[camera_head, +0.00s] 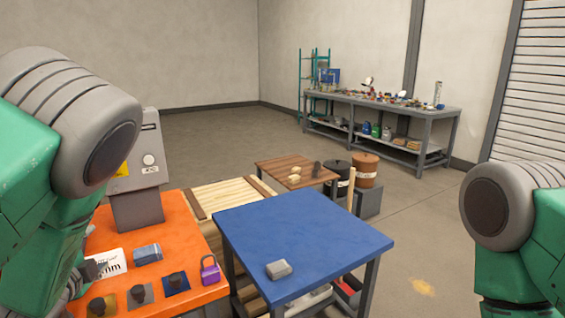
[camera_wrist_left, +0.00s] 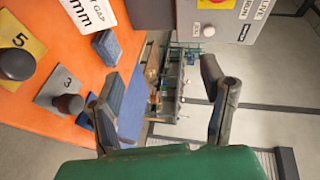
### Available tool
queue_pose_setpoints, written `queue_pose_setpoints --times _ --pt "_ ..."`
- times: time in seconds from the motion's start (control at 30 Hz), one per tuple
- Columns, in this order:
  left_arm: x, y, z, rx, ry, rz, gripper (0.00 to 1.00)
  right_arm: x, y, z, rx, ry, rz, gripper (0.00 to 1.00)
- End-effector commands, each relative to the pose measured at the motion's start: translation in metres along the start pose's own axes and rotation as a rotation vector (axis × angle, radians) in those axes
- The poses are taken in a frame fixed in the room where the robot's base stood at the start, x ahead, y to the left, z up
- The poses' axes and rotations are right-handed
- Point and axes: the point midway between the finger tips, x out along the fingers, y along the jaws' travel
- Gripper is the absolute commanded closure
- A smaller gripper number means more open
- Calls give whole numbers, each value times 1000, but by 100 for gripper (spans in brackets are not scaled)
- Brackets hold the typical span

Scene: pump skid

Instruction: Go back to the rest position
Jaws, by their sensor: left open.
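My left gripper (camera_head: 92,270) is low at the left edge in the head view, partly hidden by my own green arm, by the orange panel top (camera_head: 185,235). In the left wrist view the left gripper (camera_wrist_left: 155,88) has its two dark fingers spread wide, with nothing between them. My right gripper is out of view; only a green and grey part of my right arm shows at the right edge.
The orange top holds a white card (camera_head: 108,264), a blue-grey block (camera_head: 147,253), knobs on plates and a purple padlock (camera_head: 210,270). A grey control box (camera_head: 137,170) stands behind. A blue table (camera_head: 300,235) bears a grey block (camera_head: 278,269). Open floor lies beyond.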

Motion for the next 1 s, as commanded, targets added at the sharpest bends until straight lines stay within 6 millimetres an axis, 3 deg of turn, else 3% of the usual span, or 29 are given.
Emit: queue_pose_setpoints --times 0.23,0.37,0.5,0.6,0.7,0.83,1.0 --pt "-26 87 17 -194 -97 200 34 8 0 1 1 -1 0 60" --pt "-56 155 26 -348 -195 359 34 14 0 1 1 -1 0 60" --pt "-116 244 30 -563 -368 580 34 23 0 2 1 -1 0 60" --pt "-169 298 27 -706 -516 731 34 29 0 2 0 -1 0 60" --pt "-220 338 20 -824 -664 858 34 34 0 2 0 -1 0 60" --pt "-273 368 10 -925 -820 974 34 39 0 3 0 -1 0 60" --pt "-304 380 3 -976 -919 1036 34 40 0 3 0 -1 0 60"
